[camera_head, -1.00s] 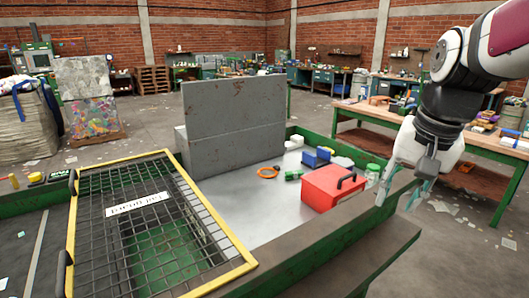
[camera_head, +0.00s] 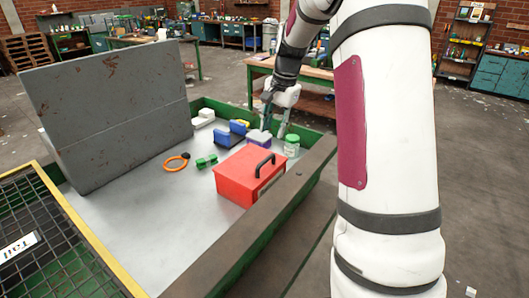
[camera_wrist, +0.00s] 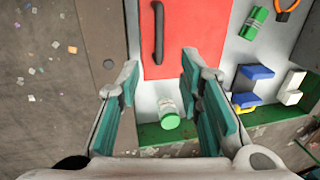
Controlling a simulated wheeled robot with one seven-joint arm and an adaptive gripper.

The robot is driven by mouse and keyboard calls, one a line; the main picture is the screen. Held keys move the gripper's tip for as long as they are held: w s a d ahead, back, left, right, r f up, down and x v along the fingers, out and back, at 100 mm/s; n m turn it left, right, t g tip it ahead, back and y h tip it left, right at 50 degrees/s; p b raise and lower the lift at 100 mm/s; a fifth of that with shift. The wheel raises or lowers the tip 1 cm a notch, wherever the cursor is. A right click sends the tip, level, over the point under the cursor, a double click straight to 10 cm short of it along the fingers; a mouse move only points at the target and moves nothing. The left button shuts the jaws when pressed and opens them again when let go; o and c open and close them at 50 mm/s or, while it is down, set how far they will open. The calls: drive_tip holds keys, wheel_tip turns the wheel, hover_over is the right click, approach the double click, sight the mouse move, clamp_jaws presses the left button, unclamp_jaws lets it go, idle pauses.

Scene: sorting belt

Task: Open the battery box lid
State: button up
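The red box (camera_head: 240,180) with a black handle (camera_head: 266,161) on top stands on the grey tray near its front rail. Its top looks shut. No label reading battery shows on it. In the wrist view the red box (camera_wrist: 172,45) and its handle (camera_wrist: 158,30) lie beyond my fingertips. My gripper (camera_head: 275,122) is at the far right corner of the tray, beyond the box and near the green-lidded jar (camera_head: 291,146). In the wrist view my gripper (camera_wrist: 158,78) is open and empty, with the jar (camera_wrist: 168,108) showing between its fingers. I see no contact with the box.
A blue part (camera_head: 228,136), a green part (camera_head: 206,161), an orange ring (camera_head: 176,163) and a white part (camera_head: 203,119) lie on the tray. A tall grey panel (camera_head: 105,105) stands left. A yellow-framed mesh (camera_head: 90,245) is front left. The tray's middle is clear.

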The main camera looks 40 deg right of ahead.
sight(267, 158)
drive_tip(key=f, duration=0.3)
drive_tip(key=w+f, duration=0.1)
drive_tip(key=f, duration=0.3)
drive_tip(key=w+f+p, duration=0.1)
drive_tip(key=f, duration=0.3)
drive_tip(key=shift+a, duration=0.4)
clamp_jaws()
